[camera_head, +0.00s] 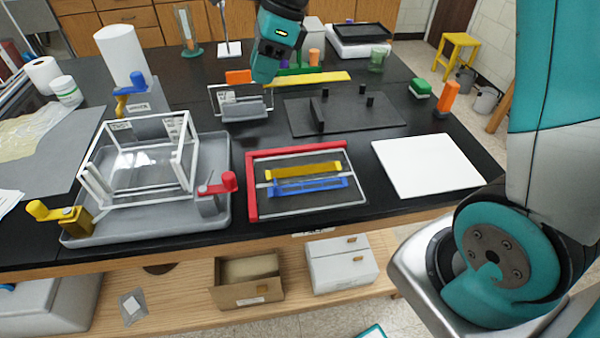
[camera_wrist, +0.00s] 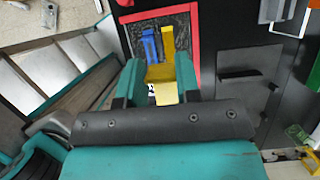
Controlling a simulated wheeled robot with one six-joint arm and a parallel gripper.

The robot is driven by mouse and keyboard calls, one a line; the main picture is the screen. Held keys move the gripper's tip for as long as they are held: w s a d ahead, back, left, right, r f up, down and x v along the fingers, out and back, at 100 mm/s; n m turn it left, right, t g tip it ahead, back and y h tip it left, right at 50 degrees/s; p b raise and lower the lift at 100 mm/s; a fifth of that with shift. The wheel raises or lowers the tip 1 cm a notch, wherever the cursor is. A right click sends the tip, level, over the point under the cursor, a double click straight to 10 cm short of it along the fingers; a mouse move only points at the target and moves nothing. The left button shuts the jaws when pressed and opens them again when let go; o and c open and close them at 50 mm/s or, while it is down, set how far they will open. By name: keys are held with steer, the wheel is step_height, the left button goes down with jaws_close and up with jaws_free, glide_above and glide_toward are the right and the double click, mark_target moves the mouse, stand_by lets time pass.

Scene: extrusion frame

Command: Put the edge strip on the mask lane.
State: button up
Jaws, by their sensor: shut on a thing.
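My gripper (camera_head: 265,72) hangs over the table and is shut. In the wrist view my gripper (camera_wrist: 159,76) has a yellow piece, which I take for the edge strip (camera_wrist: 160,73), between its fingers. In the head view a long flat yellow strip (camera_head: 318,79) shows beside the gripper's tip; I take it for the same one. A red-edged frame (camera_head: 250,188) lies at the table's front, with a yellow bar (camera_head: 305,171) and a blue bar (camera_head: 310,184) side by side inside it. I cannot tell for certain which surface is the mask lane.
A grey tray (camera_head: 120,236) with a clear-sided white frame (camera_head: 188,150) stands left. A white board (camera_head: 430,165) lies right. A dark plate (camera_head: 355,121) with upright pegs lies behind. An orange-topped holder (camera_head: 442,100) and a green block (camera_head: 420,88) stand near the right edge.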

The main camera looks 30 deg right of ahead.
steer(key=b, duration=0.3)
glide_above(268, 175)
steer(key=d, duration=0.1)
step_height(268, 175, down, 4)
steer(key=shift+s+d+f, duration=0.15)
step_height(268, 175, down, 20)
steer(key=shift+r+p, duration=0.1)
steer(key=shift+p, duration=0.25)
steer(key=o, duration=0.5)
steer(key=shift+f, duration=0.2)
steer(key=shift+c, duration=0.2)
steer(key=shift+o, duration=0.8)
steer(key=shift+r, duration=0.15)
